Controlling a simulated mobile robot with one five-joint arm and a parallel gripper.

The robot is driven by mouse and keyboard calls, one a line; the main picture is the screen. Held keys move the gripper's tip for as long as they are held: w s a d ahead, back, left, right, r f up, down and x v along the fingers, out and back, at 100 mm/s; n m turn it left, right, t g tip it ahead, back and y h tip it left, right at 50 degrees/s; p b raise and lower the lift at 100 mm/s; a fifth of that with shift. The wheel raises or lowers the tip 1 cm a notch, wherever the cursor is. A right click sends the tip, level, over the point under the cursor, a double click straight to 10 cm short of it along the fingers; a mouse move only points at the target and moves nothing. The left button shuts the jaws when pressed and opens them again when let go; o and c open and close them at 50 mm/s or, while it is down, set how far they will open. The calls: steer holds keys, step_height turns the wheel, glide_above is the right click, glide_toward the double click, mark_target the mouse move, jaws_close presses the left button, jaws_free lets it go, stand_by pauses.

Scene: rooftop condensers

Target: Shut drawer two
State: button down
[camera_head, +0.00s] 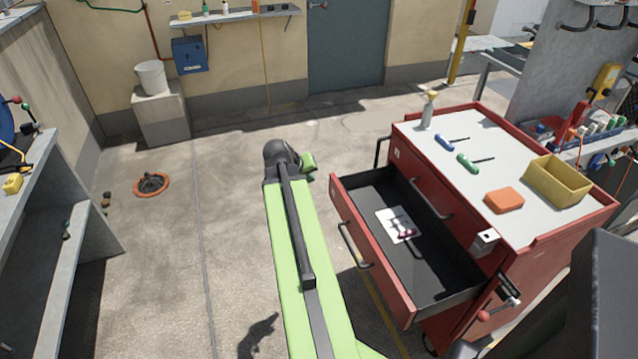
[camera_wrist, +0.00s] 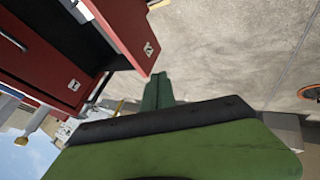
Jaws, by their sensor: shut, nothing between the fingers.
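A red tool cabinet (camera_head: 577,222) stands at the right with one drawer (camera_head: 437,262) pulled far out. I take this to be drawer two; its number is not readable. It has a dark lining, a bar handle (camera_head: 352,245) on its front, and a white card (camera_head: 397,225) with a small red-tipped item inside. The drawer above is shut. My gripper (camera_head: 308,163) is beyond the open drawer's far front corner, to its left, apart from it. In the wrist view my green fingers (camera_wrist: 158,92) are together and empty, just below the drawer's red corner (camera_wrist: 135,32).
On the cabinet top are a spray bottle (camera_head: 428,110), two screwdrivers (camera_head: 468,163), an orange block (camera_head: 504,201) and a yellow bin (camera_head: 557,182). A grey bench (camera_head: 62,215) stands at the left. An orange-ringed floor drain (camera_head: 151,185) lies there. The floor between is mostly clear.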

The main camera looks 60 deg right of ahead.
steer(key=b, duration=0.7)
glide_toward(332, 185)
step_height(332, 185, down, 5)
steer(key=w, duration=0.2)
steer(key=s+d, duration=0.1)
steer(key=s+d+r+p, duration=0.1)
steer(key=shift+d+r, duration=0.25)
steer(key=shift+d, duration=0.05)
steer(key=shift+d, duration=0.1)
